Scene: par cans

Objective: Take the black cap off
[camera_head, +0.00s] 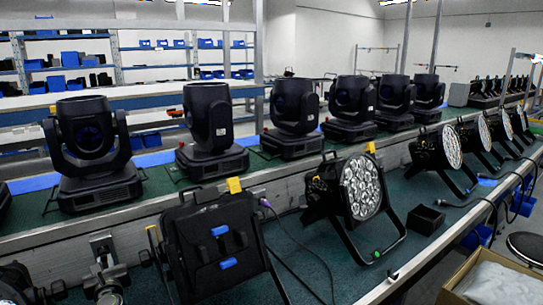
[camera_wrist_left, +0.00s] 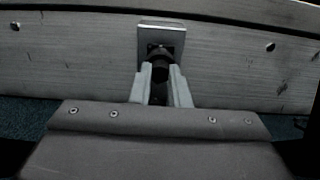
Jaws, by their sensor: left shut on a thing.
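A small black cap (camera_wrist_left: 158,70) sits at a square metal plate (camera_wrist_left: 161,38) on the aluminium rail in the left wrist view. My left gripper (camera_wrist_left: 161,74) is shut on the cap, with a pale finger on each side of it. The cap's front end is at the dark opening in the plate; I cannot tell whether it is still seated in it. In the head view the plate (camera_head: 101,243) shows at the lower left, with my left gripper (camera_head: 104,262) just in front of it. The cap is too small to make out there. My right gripper is not in view.
A black par can (camera_head: 215,245) stands close right of the gripper, its back towards me. Another par can (camera_head: 362,188) faces right, near a small black box (camera_head: 425,220). A purple-ended cable (camera_head: 300,232) lies between them. Moving-head lights (camera_head: 90,150) line the shelf behind.

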